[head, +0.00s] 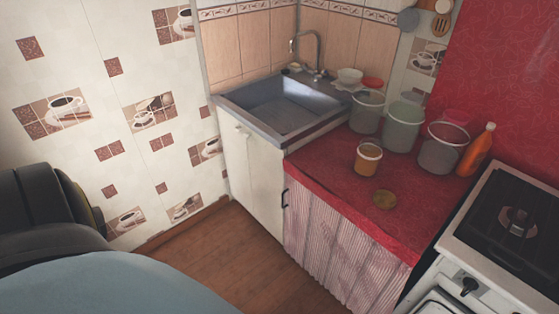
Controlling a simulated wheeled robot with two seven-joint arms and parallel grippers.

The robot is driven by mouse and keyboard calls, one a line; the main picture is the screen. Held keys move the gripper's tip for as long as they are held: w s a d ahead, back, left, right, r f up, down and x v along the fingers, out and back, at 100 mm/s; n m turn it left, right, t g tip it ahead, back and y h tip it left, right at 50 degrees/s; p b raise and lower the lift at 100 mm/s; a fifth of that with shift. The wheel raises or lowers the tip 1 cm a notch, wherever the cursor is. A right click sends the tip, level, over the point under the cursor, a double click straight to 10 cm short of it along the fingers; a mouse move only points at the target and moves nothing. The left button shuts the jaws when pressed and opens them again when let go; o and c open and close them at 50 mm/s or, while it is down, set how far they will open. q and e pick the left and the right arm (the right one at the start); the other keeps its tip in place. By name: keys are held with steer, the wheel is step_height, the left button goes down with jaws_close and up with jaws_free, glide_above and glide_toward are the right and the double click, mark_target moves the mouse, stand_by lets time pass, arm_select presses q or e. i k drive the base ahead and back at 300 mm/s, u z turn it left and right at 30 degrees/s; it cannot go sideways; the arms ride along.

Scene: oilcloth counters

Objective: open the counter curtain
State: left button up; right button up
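The counter curtain (335,250) is a pale pink, striped, pleated cloth. It hangs below the red oilcloth counter (335,180) and spans its front from the sink cabinet to near the stove. Its folds hang closed and hide what is behind. A dark handle (285,198) shows at the curtain's upper left edge. Neither of my grippers shows in the head view. Dark parts of mine at the lower left are apart from the curtain.
A sink (285,105) sits on a white cabinet (255,185) to the left. Several buckets (402,130), a jar (368,160) and an orange bottle (477,150) stand on the counter. A stove (500,240) borders the right. Wooden floor (225,255) before the curtain is clear.

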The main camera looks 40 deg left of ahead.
mark_target(298, 198)
steer(key=u, duration=0.45)
steer(key=i, duration=0.3)
steer(key=u, duration=0.85)
